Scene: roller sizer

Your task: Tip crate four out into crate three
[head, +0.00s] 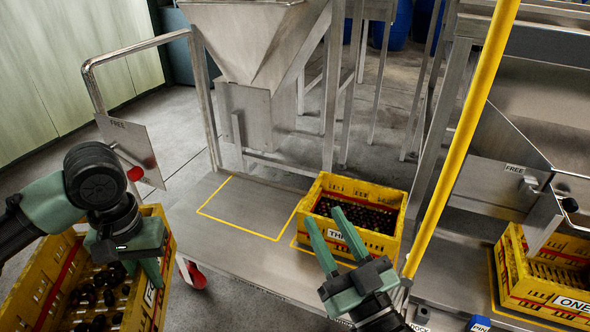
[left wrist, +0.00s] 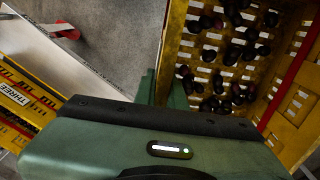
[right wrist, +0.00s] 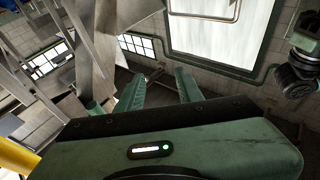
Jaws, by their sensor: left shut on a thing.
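Crate four (head: 38,270) is a yellow crate with a red stripe at the lower left of the head view. Loose dark round fruit lies on its slatted floor; its label is partly hidden. My left gripper (head: 150,268) is shut on its right wall, also seen in the left wrist view (left wrist: 166,88). I cannot tell what supports the crate. Crate three (head: 384,244), yellow and holding a layer of dark fruit, stands on the steel bench in the middle. My right gripper (head: 322,214) is open and empty, above crate three's near left side in the picture.
A yellow outlined empty spot (head: 240,232) lies on the bench left of crate three, below a steel hopper (head: 255,40). A yellow post (head: 462,140) rises right of crate three. Crate one (head: 520,285) stands far right. A rail with a FREE plate (head: 130,150) is behind crate four.

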